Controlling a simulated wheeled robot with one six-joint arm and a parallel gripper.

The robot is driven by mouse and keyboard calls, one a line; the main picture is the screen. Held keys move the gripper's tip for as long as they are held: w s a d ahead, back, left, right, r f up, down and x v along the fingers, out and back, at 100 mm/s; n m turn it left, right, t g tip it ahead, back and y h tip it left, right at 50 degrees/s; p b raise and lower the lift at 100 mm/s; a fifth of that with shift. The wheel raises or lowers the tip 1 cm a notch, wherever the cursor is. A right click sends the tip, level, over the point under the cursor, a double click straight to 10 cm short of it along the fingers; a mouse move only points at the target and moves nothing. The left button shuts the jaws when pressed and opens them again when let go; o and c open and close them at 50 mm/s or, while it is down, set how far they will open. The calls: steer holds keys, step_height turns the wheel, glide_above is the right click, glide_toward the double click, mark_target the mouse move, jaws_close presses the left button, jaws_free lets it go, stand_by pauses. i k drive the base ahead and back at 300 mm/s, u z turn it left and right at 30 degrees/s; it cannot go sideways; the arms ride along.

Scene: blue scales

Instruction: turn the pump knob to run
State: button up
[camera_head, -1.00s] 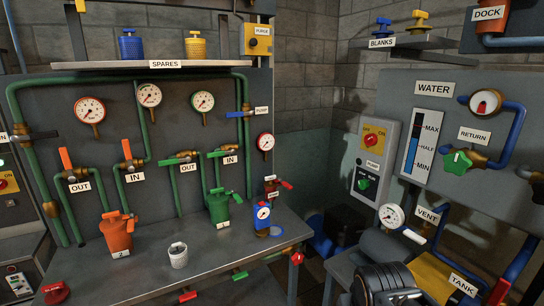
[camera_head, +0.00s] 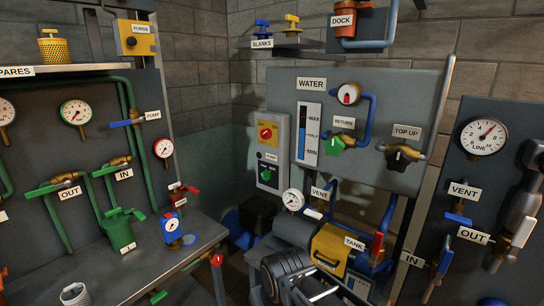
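The pump switch box (camera_head: 271,150) is a grey box on the back wall, left of the WATER panel, with a small PUMP label (camera_head: 267,157). Its lower knob (camera_head: 267,173) is green, on a black plate whose small lettering is hard to read, so I cannot tell its setting for sure. Above it, a red knob (camera_head: 265,133) sits on a yellow plate.
The WATER panel (camera_head: 385,180) has a green RETURN valve (camera_head: 336,146), a black TOP UP valve (camera_head: 397,158) and a blue level gauge (camera_head: 308,135).

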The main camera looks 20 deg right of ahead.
mark_target(266, 175)
steer(key=u, duration=0.55)
steer(key=i, duration=0.95)
steer(key=z, duration=0.05)
